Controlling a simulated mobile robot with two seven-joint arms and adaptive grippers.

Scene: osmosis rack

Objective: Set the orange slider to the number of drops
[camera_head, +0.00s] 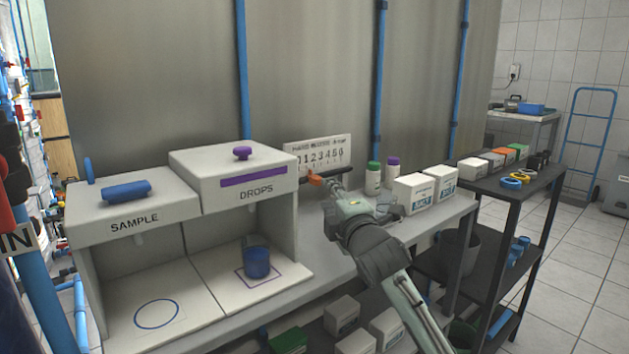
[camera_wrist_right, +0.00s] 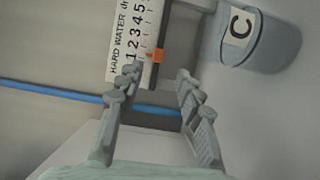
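The orange slider (camera_head: 316,180) sits on a rail below the white number card (camera_head: 318,152) on the bench. In the right wrist view, the slider (camera_wrist_right: 156,55) is near the low end of the scale, around 1 or 2; I cannot tell the exact mark. My right gripper (camera_wrist_right: 157,74) is open. Its fingertips straddle the slider's line just short of it, with a gap visible on both sides. In the head view my right gripper (camera_head: 332,191) is small, and partly blends with the rail. My left gripper is not in view.
A DROPS box (camera_head: 235,176) and a SAMPLE box (camera_head: 133,212) stand left of the card. A blue cup (camera_head: 257,262) stands below DROPS. Green-capped (camera_head: 373,179) and purple-capped (camera_head: 392,171) bottles and white SALT boxes (camera_head: 413,194) stand on the right. A C-labelled bucket (camera_wrist_right: 270,42) shows in the wrist view.

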